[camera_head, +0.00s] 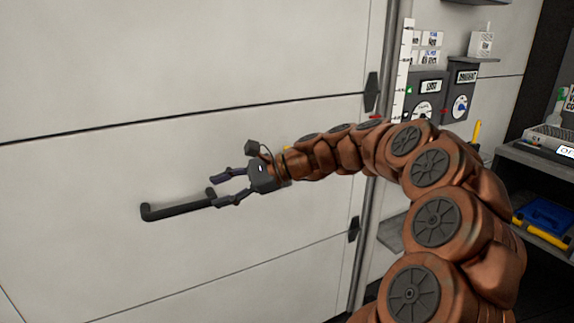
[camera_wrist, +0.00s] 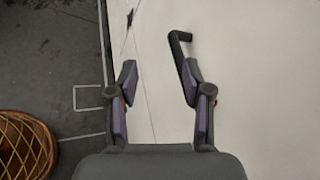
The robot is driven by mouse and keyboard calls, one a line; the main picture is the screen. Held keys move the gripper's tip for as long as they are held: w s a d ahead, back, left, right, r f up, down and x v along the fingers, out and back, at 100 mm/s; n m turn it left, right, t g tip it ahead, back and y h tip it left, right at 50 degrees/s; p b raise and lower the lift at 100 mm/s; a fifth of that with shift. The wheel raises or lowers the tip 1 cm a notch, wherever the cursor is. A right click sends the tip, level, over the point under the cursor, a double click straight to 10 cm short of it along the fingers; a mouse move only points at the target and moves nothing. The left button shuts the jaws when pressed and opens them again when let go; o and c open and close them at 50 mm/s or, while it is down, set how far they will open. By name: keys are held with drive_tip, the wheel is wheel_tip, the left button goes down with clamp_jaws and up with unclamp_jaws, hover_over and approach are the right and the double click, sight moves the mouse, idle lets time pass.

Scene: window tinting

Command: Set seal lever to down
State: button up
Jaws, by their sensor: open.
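A black bar handle (camera_head: 178,209) is mounted on a large pale panel (camera_head: 120,70). It lies nearly level, tilted slightly up to the right, with a bent left end. No label shows on it, so I cannot tell whether it is the seal lever. My gripper (camera_head: 215,190) is open at the bar's right end, its lower finger overlapping the bar in the head view. In the wrist view my gripper (camera_wrist: 158,72) has nothing clearly between its fingers. The handle (camera_wrist: 178,48) extends beyond the right finger, which hides its near end; contact cannot be told.
Black fittings (camera_head: 371,92) sit along the panel's right edge. Grey boxes with dials (camera_head: 425,97) and a white scale strip (camera_head: 403,70) are beyond it. A shelf with a blue item (camera_head: 543,214) stands right. The wrist view shows dark floor (camera_wrist: 50,60) and a woven round object (camera_wrist: 22,145).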

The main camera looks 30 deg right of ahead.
drive_tip(key=w+d+f+m+t+h+b, duration=0.1)
drive_tip(key=w+d+m+t, duration=0.2)
drive_tip(key=d, duration=0.6)
drive_tip(key=w+d+f+m+t+h+b, duration=0.1)
drive_tip(key=d+m+t, duration=0.3)
drive_tip(key=d, duration=0.6)
drive_tip(key=w+d+f+m+t+h+b, duration=0.1)
drive_tip(key=w+d+m+t, duration=0.1)
drive_tip(key=d+m, duration=0.5)
drive_tip(key=shift+n, duration=0.9)
drive_tip(key=w, duration=0.3)
drive_tip(key=w+a+p, duration=0.1)
drive_tip(key=w, duration=0.2)
drive_tip(key=shift+w+a, duration=0.1)
drive_tip(key=shift+a, duration=0.1)
clamp_jaws()
